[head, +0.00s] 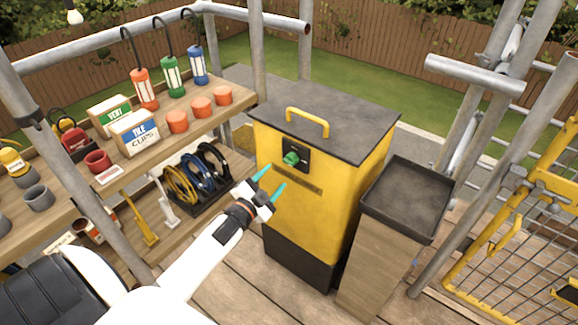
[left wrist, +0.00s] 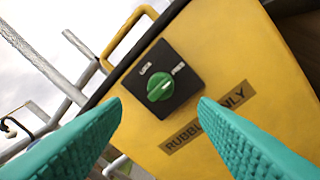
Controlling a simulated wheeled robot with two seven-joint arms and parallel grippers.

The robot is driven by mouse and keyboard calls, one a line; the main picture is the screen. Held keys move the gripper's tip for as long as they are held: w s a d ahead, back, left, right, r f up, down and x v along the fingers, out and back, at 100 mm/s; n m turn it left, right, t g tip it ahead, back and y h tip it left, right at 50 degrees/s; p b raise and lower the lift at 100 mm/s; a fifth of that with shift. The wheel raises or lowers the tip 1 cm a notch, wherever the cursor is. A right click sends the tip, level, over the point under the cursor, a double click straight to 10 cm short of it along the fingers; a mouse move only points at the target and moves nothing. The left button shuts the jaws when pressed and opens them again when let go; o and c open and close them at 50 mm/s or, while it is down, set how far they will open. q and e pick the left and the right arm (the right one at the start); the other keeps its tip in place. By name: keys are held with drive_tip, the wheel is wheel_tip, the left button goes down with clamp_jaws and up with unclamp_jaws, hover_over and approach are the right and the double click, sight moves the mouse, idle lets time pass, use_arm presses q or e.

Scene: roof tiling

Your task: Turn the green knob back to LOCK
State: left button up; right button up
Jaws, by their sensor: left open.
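The green knob (head: 291,157) sits on a black plate on the front of a yellow cabinet (head: 330,185) with a dark grey top. In the left wrist view the knob (left wrist: 160,85) shows a pale pointer line, with small white lettering at the plate's upper left and right; the words are too small to read surely. My left gripper (head: 272,180) is open and empty, its teal fingers pointing at the cabinet front, below and left of the knob and apart from it. In the left wrist view the fingers frame the plate from below. My right gripper is not in view.
A yellow handle (head: 307,121) stands up from the cabinet top. A dark tray (head: 408,198) on a wooden stand is right of the cabinet. Shelves with lanterns, orange cups and coiled straps (head: 200,172) are close on the left. Scaffold poles and a yellow mesh gate stand at right.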

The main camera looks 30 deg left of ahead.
sight(287, 164)
use_arm(q)
drive_tip(key=w, duration=0.7)
drive_tip(key=shift+w, duration=0.2)
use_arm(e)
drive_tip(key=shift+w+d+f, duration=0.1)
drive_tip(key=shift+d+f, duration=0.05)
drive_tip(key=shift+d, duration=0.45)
use_arm(q)
drive_tip(key=c, duration=0.9)
drive_tip(key=shift+c, duration=0.2)
